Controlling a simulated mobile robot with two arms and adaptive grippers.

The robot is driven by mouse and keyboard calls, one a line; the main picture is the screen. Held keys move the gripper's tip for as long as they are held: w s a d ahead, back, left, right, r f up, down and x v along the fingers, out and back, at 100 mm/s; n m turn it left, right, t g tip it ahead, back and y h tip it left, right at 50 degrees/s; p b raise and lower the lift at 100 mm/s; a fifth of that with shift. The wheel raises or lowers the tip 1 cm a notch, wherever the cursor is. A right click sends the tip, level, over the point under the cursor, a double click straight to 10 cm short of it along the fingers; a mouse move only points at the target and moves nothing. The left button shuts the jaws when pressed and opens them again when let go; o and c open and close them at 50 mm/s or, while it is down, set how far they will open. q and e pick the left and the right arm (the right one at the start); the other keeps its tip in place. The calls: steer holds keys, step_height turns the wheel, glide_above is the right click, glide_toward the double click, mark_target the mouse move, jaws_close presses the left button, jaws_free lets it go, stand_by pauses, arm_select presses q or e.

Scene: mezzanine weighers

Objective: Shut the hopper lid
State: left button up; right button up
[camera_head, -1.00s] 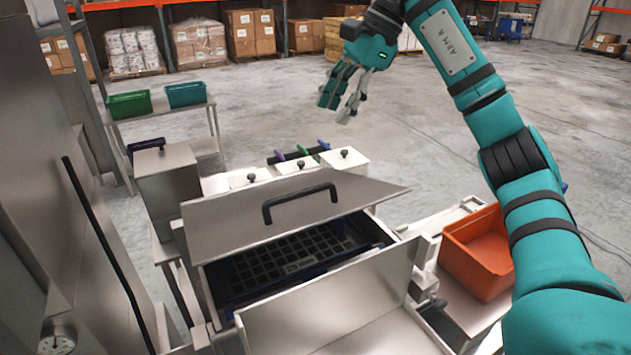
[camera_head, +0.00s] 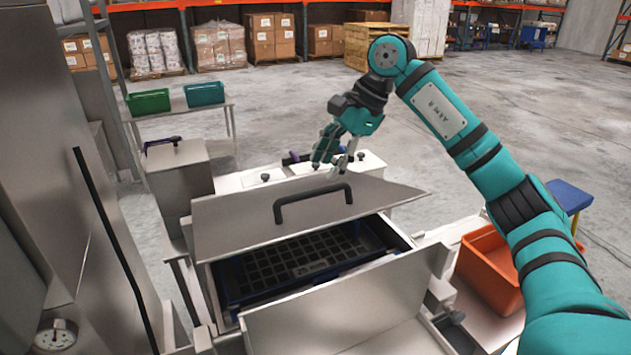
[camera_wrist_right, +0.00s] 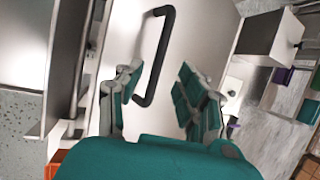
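The hopper lid (camera_head: 370,197) is a flat steel plate with a black bar handle (camera_head: 313,203). It stands tilted open above the hopper opening, where a dark blue grid tray (camera_head: 300,262) shows. My right gripper (camera_head: 328,168) is just above and behind the handle, apart from it in the head view. In the right wrist view the handle (camera_wrist_right: 156,60) lies ahead between the two open fingers (camera_wrist_right: 160,95), with nothing held. My left gripper is not in view.
A raised steel panel (camera_head: 350,305) stands in front of the hopper opening. An orange bin (camera_head: 488,268) sits to the right, near my right arm. White lidded boxes (camera_head: 262,178) stand behind the lid. Green (camera_head: 148,102) and teal (camera_head: 204,94) bins stand on a shelf at the left.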

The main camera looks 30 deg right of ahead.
mark_target(313, 191)
steer(key=p+x, duration=0.1)
steer(key=x, duration=0.4)
steer(key=shift+w+f, duration=0.1)
steer(key=shift+f, duration=0.2)
steer(key=shift+w+a+f, duration=0.1)
steer(key=shift+a+f, duration=0.1)
steer(key=shift+f, duration=0.25)
jaws_close()
